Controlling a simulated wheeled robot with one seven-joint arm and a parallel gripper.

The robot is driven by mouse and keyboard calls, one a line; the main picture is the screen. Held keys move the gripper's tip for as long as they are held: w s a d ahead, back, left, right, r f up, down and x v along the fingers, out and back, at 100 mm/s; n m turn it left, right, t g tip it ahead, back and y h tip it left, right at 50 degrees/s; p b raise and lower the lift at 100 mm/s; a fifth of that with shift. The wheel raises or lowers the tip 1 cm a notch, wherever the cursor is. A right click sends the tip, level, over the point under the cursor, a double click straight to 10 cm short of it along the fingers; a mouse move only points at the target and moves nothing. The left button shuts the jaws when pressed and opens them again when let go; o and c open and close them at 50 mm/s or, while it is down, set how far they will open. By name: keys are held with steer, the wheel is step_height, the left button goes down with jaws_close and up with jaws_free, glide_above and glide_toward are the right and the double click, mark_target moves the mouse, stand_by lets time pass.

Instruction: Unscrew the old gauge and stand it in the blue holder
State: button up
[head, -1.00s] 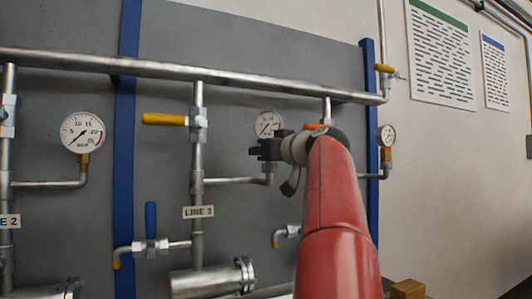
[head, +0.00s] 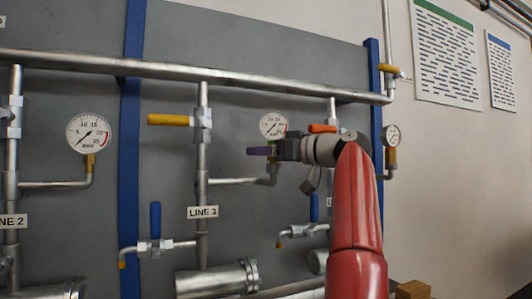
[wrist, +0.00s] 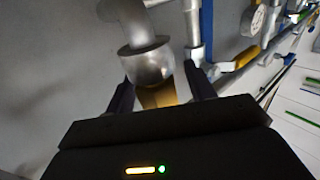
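A round white gauge (head: 273,125) sits on the pipe branch right of the LINE 3 label. My gripper (head: 262,151) is just below its dial, fingers pointing left, and covers most of its stem. In the wrist view, my gripper's two dark fingers (wrist: 160,92) stand apart on either side of a brass fitting (wrist: 157,96), with a gap showing on each side. A silver pipe nut (wrist: 146,63) and elbow lie beyond the fitting. The gauge dial at this fitting is hidden in the wrist view. I see no blue holder.
Another gauge (head: 88,132) is on the left line and one more (head: 390,135) at the right. A yellow-handled valve (head: 168,119), a blue-handled valve (head: 155,220) and an orange handle (head: 322,128) stick out nearby. A long pipe (head: 230,80) runs above. A wooden block (head: 413,289) is at bottom right.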

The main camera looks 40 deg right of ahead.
steer(key=b+v, duration=0.1)
steer(key=v, duration=0.6)
steer(key=shift+s+d, duration=0.15)
steer(key=shift+s, duration=0.25)
